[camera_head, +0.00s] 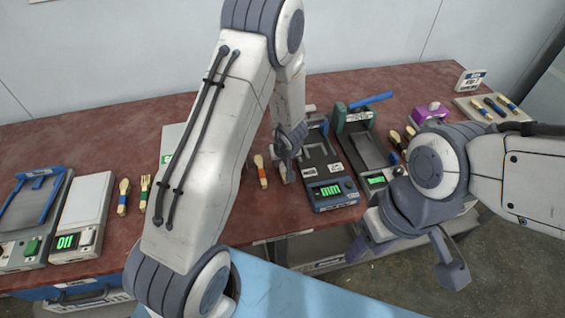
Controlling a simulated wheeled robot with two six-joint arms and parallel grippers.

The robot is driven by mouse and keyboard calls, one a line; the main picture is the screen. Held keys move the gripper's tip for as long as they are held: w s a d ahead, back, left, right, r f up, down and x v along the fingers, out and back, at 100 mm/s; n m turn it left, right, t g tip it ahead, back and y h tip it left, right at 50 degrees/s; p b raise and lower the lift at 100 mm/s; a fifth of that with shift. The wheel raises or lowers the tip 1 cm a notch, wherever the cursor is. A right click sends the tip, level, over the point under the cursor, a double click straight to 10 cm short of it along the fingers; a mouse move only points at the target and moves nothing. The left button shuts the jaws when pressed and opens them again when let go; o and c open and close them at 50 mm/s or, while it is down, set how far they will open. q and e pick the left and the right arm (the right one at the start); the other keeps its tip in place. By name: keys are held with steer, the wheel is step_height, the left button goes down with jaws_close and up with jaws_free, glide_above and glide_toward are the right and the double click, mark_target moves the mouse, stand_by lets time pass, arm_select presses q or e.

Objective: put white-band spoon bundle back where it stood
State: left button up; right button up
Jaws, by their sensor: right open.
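One bundle (262,172) lies just left of my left gripper (287,165). That gripper points down beside the black press with a green display (318,170); its fingertips are partly hidden, and I see nothing clearly held. My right gripper (410,256) is open and empty, off the table's front edge. Two more bundles (123,197) (144,193) lie at the left, and others (397,140) lie by the green press.
A white scale (82,205) and a blue-framed device (32,210) stand at the left. The green press with a blue lever (355,118) stands right of centre. A purple device (430,112) and a tray with several bundles (466,107) are at the far right. My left arm hides mid-table.

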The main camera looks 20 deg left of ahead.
arm_select(q)
steer(key=o, duration=0.3)
steer(key=p+v, duration=0.6)
steer(key=v, duration=0.5)
steer(key=s+d+r+m+h, duration=0.3)
steer(key=d+r, duration=0.3)
steer(key=d, duration=0.3)
steer(key=s+d+r+m+h, duration=0.35)
steer(key=d+r, duration=0.25)
steer(key=d, duration=0.3)
steer(key=s+d+r+m+g, duration=0.1)
steer(key=s+r+m, duration=0.1)
steer(key=s, duration=0.4)
steer(key=s+d+r+m+g, duration=0.1)
steer(key=s+r+m+g, duration=0.15)
steer(key=s, duration=0.25)
steer(key=s+a+m+y, duration=0.1)
steer(key=s+a, duration=0.1)
steer(key=s+a+r+m+y, duration=0.1)
steer(key=s+a, duration=0.1)
steer(key=s, duration=0.1)
steer(key=s+a+r+m+y, duration=0.1)
steer(key=s+a, duration=0.1)
steer(key=s, duration=0.1)
steer(key=shift+s+a+r+p, duration=0.15)
steer(key=shift+s+p, duration=0.05)
steer(key=shift+p, duration=0.1)
